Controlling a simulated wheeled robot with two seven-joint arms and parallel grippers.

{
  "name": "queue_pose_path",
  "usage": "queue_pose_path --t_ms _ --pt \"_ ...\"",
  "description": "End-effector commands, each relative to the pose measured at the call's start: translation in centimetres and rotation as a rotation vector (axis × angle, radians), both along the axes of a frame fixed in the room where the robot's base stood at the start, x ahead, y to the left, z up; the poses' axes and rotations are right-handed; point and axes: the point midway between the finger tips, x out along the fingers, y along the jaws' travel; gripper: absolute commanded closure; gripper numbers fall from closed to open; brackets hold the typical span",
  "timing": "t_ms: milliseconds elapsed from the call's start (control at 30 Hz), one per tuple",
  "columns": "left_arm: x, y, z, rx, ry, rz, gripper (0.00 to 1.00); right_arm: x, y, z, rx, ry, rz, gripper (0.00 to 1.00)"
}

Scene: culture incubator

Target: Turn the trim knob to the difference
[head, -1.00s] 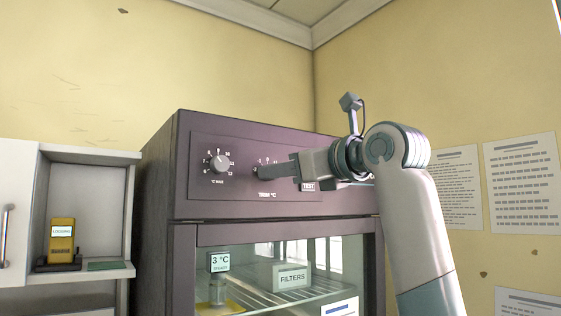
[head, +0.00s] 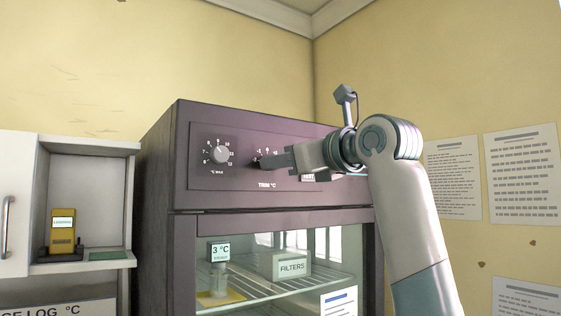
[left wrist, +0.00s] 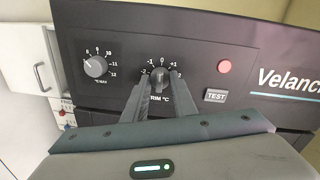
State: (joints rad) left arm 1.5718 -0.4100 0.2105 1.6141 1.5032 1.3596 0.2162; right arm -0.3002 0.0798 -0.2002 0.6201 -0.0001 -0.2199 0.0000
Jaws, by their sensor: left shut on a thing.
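The dark trim knob (left wrist: 160,78) is on the upper panel of the incubator (head: 158,200), above the "TRIM °C" label, with a scale from -2 to +2. My left gripper (left wrist: 159,82) is shut on the knob, one finger on each side. I cannot tell clearly where the knob's pointer stands. A small display (head: 219,252) behind the glass reads 3 °C. A yellow logger (head: 62,236) stands in the left cabinet; its screen is too small to read. My right gripper is not in view.
A grey max-temperature knob (left wrist: 95,66) is left of the trim knob. A red button (left wrist: 224,66) and a TEST button (left wrist: 215,95) are to its right. A FILTERS box (head: 291,265) is inside the glass door. The cabinet door (head: 18,205) stands at far left.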

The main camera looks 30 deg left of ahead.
Motion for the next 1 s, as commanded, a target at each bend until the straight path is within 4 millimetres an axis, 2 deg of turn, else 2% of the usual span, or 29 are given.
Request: queue_pose_path --t_ms 267,1000 --pt "0.0 0.0 0.0 -0.044 -0.109 0.0 0.97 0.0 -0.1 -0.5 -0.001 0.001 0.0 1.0" --pt "-0.2 0.0 0.1 -0.239 -0.582 0.0 0.97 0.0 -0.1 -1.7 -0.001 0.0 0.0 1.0"
